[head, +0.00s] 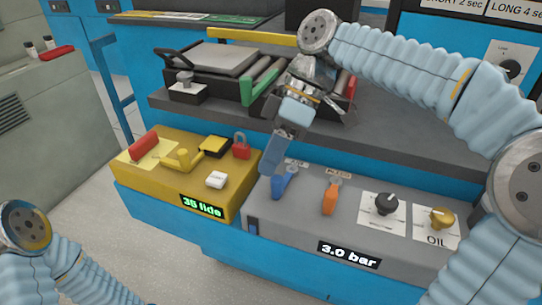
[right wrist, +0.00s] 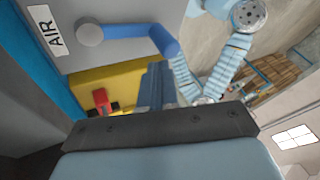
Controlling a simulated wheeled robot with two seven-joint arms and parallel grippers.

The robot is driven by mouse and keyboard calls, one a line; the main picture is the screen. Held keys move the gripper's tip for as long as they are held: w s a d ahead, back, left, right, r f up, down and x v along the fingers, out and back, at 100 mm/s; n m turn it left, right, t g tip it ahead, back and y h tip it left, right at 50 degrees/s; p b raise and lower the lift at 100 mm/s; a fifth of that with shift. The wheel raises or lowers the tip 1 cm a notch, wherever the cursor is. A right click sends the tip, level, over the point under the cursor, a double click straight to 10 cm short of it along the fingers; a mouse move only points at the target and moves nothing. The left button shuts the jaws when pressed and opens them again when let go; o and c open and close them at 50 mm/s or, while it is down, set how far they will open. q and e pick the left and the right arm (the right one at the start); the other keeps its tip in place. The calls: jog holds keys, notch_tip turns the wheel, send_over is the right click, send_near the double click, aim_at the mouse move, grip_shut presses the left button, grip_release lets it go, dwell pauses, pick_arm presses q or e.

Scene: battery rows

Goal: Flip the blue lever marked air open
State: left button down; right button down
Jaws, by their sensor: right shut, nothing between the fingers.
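The blue lever (head: 285,183) sits on the top of the grey control box (head: 300,219), near its left end. In the right wrist view the blue lever (right wrist: 135,33) lies sideways from a round grey pivot, beside a white label (right wrist: 43,30) reading AIR. My right gripper (head: 271,162) is shut and empty, its blue fingers pointing down just above and left of the lever in the head view. In the right wrist view the fingertips (right wrist: 155,80) are below the lever's handle end; I cannot tell whether they touch. My left gripper is out of view.
An orange lever (head: 331,196), a black knob (head: 387,204) and a gold OIL knob (head: 441,217) are to the right on the same box. A yellow box (head: 150,183) with red and yellow controls stands close on the left. A dark shelf (head: 210,113) is behind.

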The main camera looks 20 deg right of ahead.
jog(key=p+v, duration=0.2)
jog(key=v, duration=1.1)
jog(key=shift+d+r+p, duration=0.3)
jog(key=shift+p, duration=0.1)
jog(key=shift+w, duration=0.1)
